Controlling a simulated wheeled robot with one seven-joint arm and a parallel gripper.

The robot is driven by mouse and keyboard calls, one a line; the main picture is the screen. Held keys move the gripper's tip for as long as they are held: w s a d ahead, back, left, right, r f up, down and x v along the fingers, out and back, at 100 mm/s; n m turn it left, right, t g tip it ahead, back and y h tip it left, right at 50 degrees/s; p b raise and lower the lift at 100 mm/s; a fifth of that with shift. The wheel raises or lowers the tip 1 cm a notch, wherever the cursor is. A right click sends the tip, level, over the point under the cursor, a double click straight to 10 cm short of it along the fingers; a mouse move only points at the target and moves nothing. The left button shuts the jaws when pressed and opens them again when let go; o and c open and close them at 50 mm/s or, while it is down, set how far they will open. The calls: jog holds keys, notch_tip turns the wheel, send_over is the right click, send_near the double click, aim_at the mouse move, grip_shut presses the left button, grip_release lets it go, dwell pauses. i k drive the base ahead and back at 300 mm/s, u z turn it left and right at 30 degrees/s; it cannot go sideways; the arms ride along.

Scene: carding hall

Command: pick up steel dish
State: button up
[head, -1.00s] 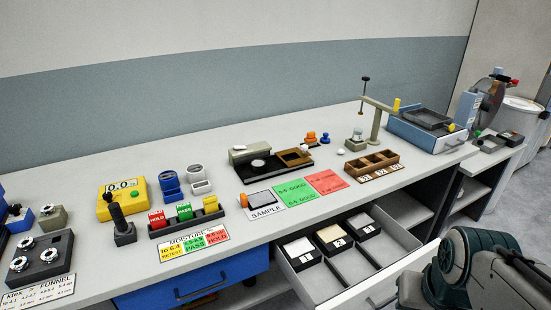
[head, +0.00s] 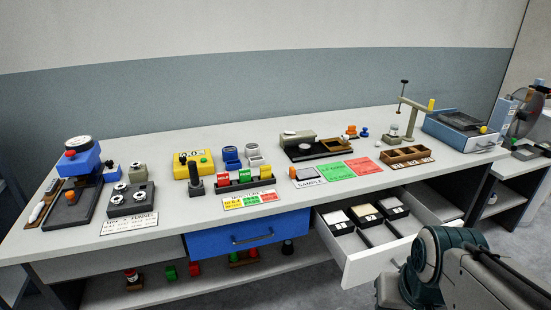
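A small round pale metallic disc (head: 305,146) lies on the black board (head: 325,152) near the middle of the bench. It looks like the steel dish, but it is too small to be sure. Parts of my arm show at the bottom right, in front of the open drawer. My gripper's fingers are not in view.
The grey bench (head: 150,247) carries a blue-headed device (head: 80,160), a yellow meter (head: 193,165), a wooden tray (head: 407,154) and a blue box device (head: 460,132). The blue drawer (head: 215,241) is shut.

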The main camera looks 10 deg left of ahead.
aim_at(304, 148)
jog(key=u, duration=0.25)
jog(key=k, duration=0.6)
jog(key=u, duration=1.1)
jog(key=i, duration=1.2)
jog(key=z, duration=0.4)
jog(key=i, duration=0.9)
jog(key=z, duration=0.7)
